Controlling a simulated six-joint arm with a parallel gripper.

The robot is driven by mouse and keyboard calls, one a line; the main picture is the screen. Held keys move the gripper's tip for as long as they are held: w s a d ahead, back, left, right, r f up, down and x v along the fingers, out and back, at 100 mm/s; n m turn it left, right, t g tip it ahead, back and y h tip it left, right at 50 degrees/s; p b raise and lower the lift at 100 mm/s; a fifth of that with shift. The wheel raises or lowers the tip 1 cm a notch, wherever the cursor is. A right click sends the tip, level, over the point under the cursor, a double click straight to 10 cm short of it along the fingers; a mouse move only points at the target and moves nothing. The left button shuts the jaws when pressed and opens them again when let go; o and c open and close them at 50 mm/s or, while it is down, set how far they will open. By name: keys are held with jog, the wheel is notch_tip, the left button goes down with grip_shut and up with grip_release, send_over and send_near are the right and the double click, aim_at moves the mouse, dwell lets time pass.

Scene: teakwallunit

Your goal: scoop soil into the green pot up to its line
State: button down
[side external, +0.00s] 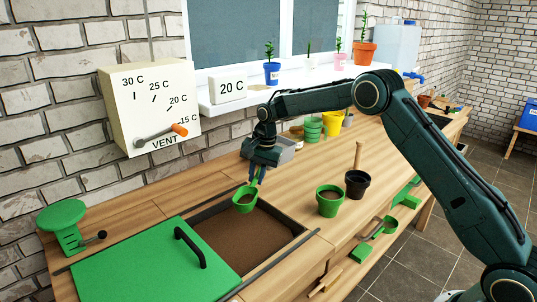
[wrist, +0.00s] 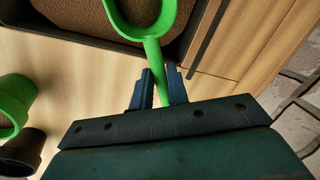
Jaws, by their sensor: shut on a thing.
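My gripper (side external: 257,178) is shut on the handle of a green scoop (side external: 244,201). The wrist view shows its blue fingers (wrist: 158,88) on either side of the handle and the round scoop (wrist: 150,28) beyond them. The scoop is over the open soil bin (side external: 290,240), at its back left part; brown shows inside it. I cannot tell whether it touches the soil (side external: 235,240). The green pot (side external: 329,207) stands upright on the bench right of the bin, with brown inside; its line cannot be made out. It also shows at the left of the wrist view (wrist: 14,108).
A green lid (side external: 140,265) with a black handle covers the bin's left side. Green and yellow pots (side external: 332,124) stand at the back. Green holders (side external: 385,228) are on the bench front. Bench between bin and green pot is clear.

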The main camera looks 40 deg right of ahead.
jog(key=shift+r, duration=0.15)
jog(key=shift+a+r, duration=0.1)
jog(key=shift+s+a+r+t+h, duration=0.2)
jog(key=shift+a+r+t+h, duration=0.1)
jog(key=shift+r+t+h, duration=0.3)
jog(key=shift+s+a+r+t+h, duration=0.25)
jog(key=shift+r+h, duration=0.2)
jog(key=shift+h, duration=0.35)
jog(key=a+t+h, duration=0.1)
jog(key=s+a+r+h, duration=0.1)
jog(key=a+t+h, duration=0.1)
jog(key=h, duration=0.1)
jog(key=shift+s+r+n+t, duration=0.3)
jog(key=shift+n+t, duration=0.05)
jog(key=shift+n, duration=0.05)
jog(key=shift+s+a+r+n+t+h, duration=0.1)
jog(key=shift+s+a+r+t+h, duration=0.35)
jog(key=shift+a+h, duration=0.2)
jog(key=shift+s+a+r+n+t+h, duration=0.1)
jog(key=shift+s+a+r+t+h, duration=0.25)
jog(key=shift+a+r+t+h, duration=0.25)
jog(key=shift+s+a+r+n+t+h, duration=0.1)
jog(key=shift+s+a+r+t+h, duration=0.25)
jog(key=shift+a+h, duration=0.4)
jog(key=shift+d, duration=0.15)
